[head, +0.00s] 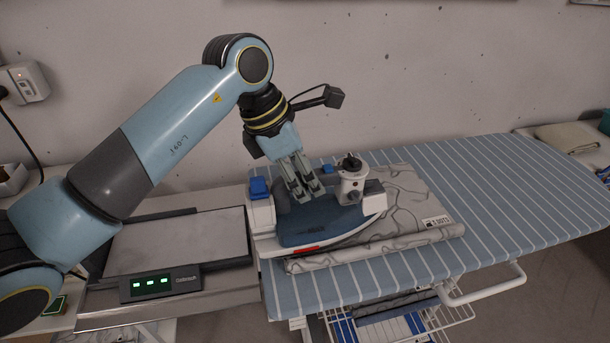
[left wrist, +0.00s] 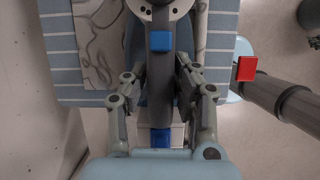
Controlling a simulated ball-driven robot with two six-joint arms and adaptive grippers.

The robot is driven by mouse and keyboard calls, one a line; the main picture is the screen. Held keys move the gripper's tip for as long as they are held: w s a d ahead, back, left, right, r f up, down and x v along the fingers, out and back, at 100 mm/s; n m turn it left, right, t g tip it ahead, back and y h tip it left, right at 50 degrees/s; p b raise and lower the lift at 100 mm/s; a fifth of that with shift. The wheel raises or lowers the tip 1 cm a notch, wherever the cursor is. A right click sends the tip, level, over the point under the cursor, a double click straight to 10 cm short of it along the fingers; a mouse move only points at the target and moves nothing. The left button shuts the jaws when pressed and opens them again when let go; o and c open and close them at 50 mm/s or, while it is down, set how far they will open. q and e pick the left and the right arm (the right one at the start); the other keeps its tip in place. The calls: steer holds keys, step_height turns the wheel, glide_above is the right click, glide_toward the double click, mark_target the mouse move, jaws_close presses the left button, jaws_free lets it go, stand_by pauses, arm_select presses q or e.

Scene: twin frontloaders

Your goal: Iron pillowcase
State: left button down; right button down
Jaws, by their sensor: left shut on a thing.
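The iron (head: 325,222), white and dark blue with a black knob on top, is upright, sole down, over the folded pillowcase. My left gripper (head: 309,192) comes down from above and is shut on the iron's handle. In the left wrist view, my gripper's fingers (left wrist: 158,82) stand on both sides of the grey handle (left wrist: 160,70) with its blue button. The pillowcase (head: 410,205) is grey with dark vein lines and a white tag. It lies on the striped blue ironing board (head: 510,190). The iron hides part of it. My right gripper is not in view.
A grey plate (head: 180,240) with a green-lit display (head: 160,283) stands left of the board. The board's right half is clear up to a folded beige cloth (head: 567,136) at the far right. A wire rack (head: 400,320) hangs under the board. A wall stands behind.

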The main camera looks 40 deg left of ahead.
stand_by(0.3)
arm_select(q)
steer(key=shift+f+b, duration=0.4)
steer(key=shift+f, duration=0.05)
stand_by(0.4)
steer(key=shift+w+d, duration=0.1)
steer(key=shift+w, duration=0.05)
